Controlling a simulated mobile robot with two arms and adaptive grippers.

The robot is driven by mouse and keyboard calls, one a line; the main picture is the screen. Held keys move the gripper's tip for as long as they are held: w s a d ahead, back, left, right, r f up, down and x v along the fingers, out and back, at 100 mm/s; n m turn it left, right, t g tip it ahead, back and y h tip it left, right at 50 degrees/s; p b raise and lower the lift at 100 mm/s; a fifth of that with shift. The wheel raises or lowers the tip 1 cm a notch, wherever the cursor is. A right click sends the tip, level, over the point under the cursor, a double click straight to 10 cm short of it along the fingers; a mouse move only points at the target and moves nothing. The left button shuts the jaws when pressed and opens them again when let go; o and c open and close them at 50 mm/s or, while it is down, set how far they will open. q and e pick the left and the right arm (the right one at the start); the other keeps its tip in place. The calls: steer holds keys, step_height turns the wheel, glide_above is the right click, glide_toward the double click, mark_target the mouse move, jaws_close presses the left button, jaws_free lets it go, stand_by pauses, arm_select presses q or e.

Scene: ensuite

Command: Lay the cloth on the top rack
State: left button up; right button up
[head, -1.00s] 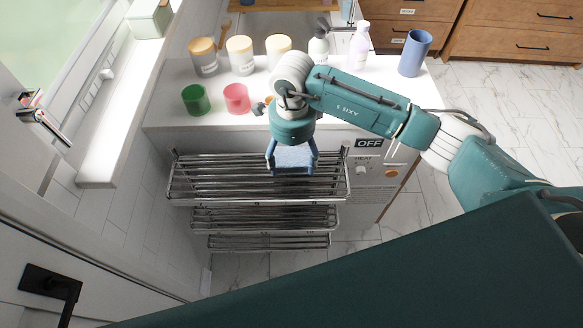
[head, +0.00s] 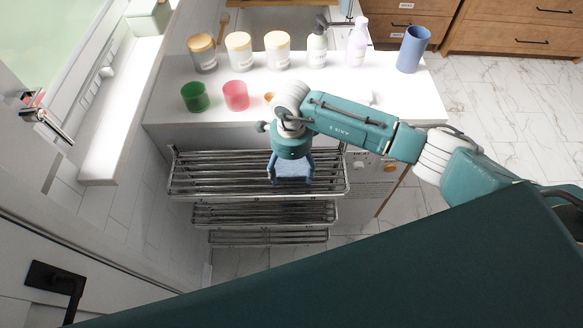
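The small folded blue-grey cloth (head: 292,167) is between the two fingers of my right gripper (head: 290,181), which touch it at its left and right sides. My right gripper points down over the right half of the top rack (head: 215,175). The top rack is the uppermost of the chrome wire racks mounted below the counter. I cannot tell whether the cloth touches the rack bars. My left gripper is not in view.
Lower chrome racks (head: 240,214) hang beneath the top one. The white counter (head: 170,105) behind carries a green cup (head: 194,97), a pink cup (head: 236,96), lidded jars (head: 239,54), bottles and a blue cup (head: 412,50). The rack's left half is clear.

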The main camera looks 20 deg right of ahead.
mark_target(291, 170)
steer(key=shift+o, duration=1.4)
steer(key=shift+r, duration=0.45)
step_height(291, 170, up, 12)
steer(key=b, duration=0.2)
steer(key=shift+f, duration=0.25)
